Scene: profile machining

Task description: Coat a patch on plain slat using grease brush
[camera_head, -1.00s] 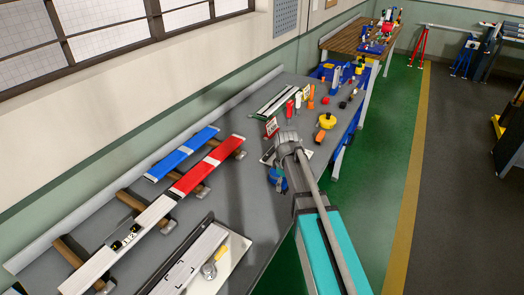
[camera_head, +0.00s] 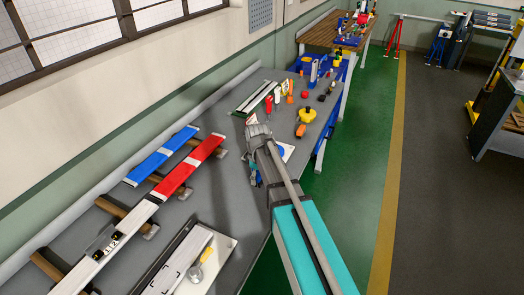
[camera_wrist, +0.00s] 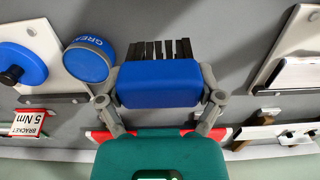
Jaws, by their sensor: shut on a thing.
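My gripper (camera_wrist: 160,92) is shut on the grease brush (camera_wrist: 158,84), a blue block with dark bristles pointing up in the wrist view. The bristles appear clear of other things. A round blue grease tin (camera_wrist: 89,58) lies just left of the brush in that view. In the head view my arm reaches over the bench and largely hides the gripper and brush. The plain slat (camera_head: 132,222), pale grey, lies on wooden supports at the lower left, end to end with a red slat (camera_head: 188,171). Dark small items sit on the plain slat. The gripper is right of these slats.
A blue slat (camera_head: 160,157) lies behind the red one. A white board (camera_head: 215,265) with a long part is at the front. In the wrist view, a blue disc (camera_wrist: 18,64) on a white plate and a red-framed bracket sign (camera_wrist: 29,123) stand left. Several tools lie farther along the bench.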

